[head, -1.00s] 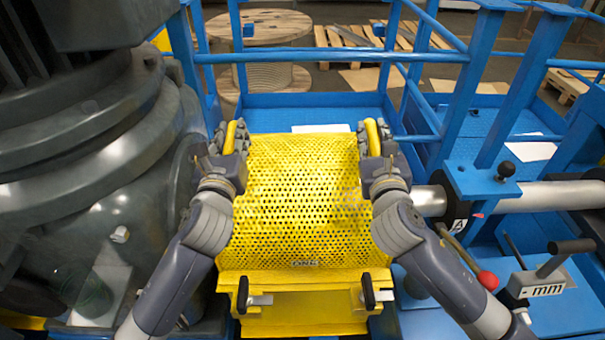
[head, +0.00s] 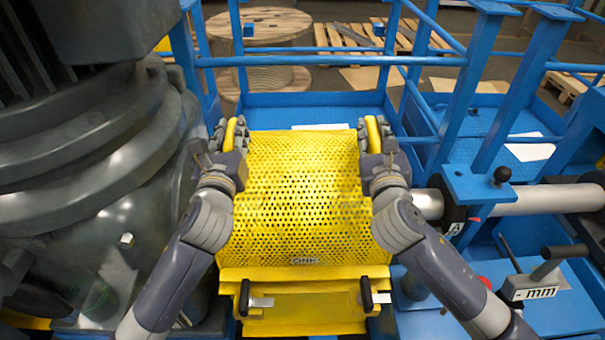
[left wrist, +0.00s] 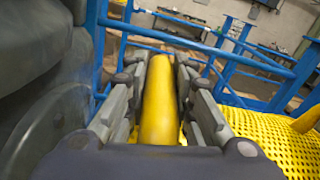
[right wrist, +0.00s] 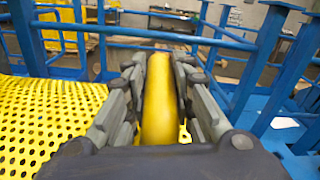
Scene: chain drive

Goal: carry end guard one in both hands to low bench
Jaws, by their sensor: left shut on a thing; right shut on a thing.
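End guard one (head: 300,200) is a yellow perforated cover in the middle of the head view, with a small label near its lower edge. My left gripper (head: 228,138) is shut on the yellow handle at its left side; the left wrist view shows that handle (left wrist: 159,105) between the fingers. My right gripper (head: 374,138) is shut on the right handle, which shows between the fingers in the right wrist view (right wrist: 159,105). Below the guard is a yellow base part (head: 305,310) with two black-handled latches. I cannot tell whether the guard touches it. I cannot pick out the low bench.
A large dark grey machine housing (head: 95,180) stands close on the left. Blue railings (head: 330,60) run behind. A steel shaft (head: 550,199) and a lever block marked "mm" (head: 535,287) are on the right. A wooden spool (head: 260,27) and pallets (head: 375,37) lie beyond.

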